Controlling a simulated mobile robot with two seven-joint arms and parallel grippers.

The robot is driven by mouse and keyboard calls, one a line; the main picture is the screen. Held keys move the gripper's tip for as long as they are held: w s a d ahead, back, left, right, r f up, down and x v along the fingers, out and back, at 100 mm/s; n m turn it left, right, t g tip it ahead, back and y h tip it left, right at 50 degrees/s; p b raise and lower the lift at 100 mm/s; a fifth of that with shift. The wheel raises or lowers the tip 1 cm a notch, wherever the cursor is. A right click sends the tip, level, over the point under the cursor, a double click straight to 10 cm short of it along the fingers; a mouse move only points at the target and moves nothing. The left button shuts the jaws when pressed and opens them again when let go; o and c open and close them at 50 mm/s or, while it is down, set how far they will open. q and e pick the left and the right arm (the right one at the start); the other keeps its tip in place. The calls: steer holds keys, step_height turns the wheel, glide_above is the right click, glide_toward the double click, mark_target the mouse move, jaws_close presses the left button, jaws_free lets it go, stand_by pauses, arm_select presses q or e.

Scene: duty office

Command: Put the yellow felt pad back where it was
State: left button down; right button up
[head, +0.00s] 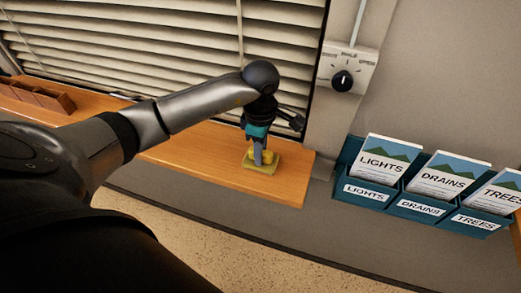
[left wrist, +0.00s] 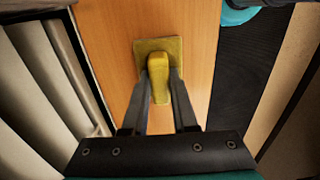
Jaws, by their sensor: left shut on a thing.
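The yellow felt pad (head: 263,167) is at the right end of the wooden sill under the window blind. It has a flat, square olive-yellow base and a brighter yellow raised grip. The left wrist view shows the base (left wrist: 147,46) and the grip (left wrist: 158,68) from above. My left gripper (head: 263,157) points down at the pad, and its two fingers are shut on the raised grip, one on each side. The base appears to lie flat on or just above the sill; I cannot tell which. My right gripper is not in view.
The wooden sill (head: 200,150) is clear left of the pad, with a brown divided holder (head: 38,97) at its far left. The blind (head: 180,40) hangs close behind. Right of the sill are a wall dial (head: 343,80) and teal leaflet racks labelled LIGHTS, DRAINS and TREES (head: 415,208).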

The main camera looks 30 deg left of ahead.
arm_select(q)
steer(key=c, duration=0.7)
jaws_free()
steer(key=shift+f, duration=0.1)
steer(key=shift+r, duration=0.2)
step_height(320, 180, up, 12)
steer(key=shift+b, duration=0.35)
steer(key=shift+s, duration=0.15)
